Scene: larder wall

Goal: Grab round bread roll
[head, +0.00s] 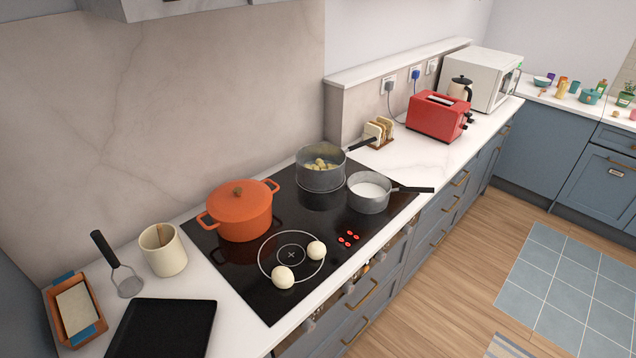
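Two pale, round, roll-like things lie on the black hob (225,252), by the marked ring nearest the front. The larger one (283,277) is at the ring's front left edge. The smaller one (316,250) is at its right edge. They are apart from each other and nothing covers them. I cannot tell for certain that they are bread. Neither of my grippers is in view.
An orange lidded pot (239,211), a grey pot with yellowish pieces (320,177) and a small saucepan of white contents (369,195) stand on the hob. A cream crock (163,250), masher (126,281) and black tray (163,330) are left. A red toaster (437,117) stands farther back.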

